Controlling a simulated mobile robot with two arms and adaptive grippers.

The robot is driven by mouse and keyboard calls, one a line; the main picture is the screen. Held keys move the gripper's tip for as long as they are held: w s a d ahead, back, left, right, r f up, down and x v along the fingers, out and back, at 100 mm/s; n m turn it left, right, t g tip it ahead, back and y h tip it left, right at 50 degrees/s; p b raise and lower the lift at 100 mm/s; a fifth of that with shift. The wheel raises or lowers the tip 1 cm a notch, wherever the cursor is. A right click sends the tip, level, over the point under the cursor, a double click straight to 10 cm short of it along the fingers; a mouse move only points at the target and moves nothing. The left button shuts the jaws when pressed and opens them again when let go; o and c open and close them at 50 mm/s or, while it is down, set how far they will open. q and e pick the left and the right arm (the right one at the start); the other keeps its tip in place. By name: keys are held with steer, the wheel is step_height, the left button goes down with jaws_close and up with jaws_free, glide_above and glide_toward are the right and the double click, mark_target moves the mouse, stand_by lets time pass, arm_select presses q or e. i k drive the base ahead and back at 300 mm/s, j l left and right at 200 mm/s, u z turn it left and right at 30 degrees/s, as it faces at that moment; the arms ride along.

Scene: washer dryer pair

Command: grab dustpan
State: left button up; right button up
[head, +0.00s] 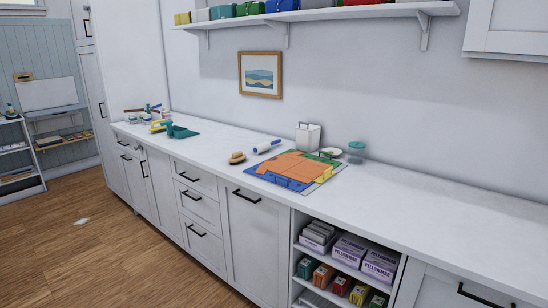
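A teal dustpan-like object (183,132) lies on the white countertop (420,203), toward its far left end. A small yellow item (159,126) sits against its left side, and several small objects stand close behind it. The details there are too small to tell apart. Neither of my grippers is in view.
The counter's right part is clear. Open wood floor (110,245) lies before the cabinets.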

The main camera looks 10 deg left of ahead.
mark_target(178, 128)
steer(key=i+j, duration=0.2)
steer(key=j, duration=0.15)
steer(key=i+j, duration=0.2)
steer(key=j, duration=0.15)
steer(key=i+j, duration=0.15)
steer(key=j, duration=0.2)
steer(key=i+j, duration=0.2)
steer(key=j, duration=0.15)
steer(key=i+j+z, duration=0.1)
steer(key=j, duration=0.25)
steer(key=i+j, duration=0.45)
steer(key=j, duration=0.25)
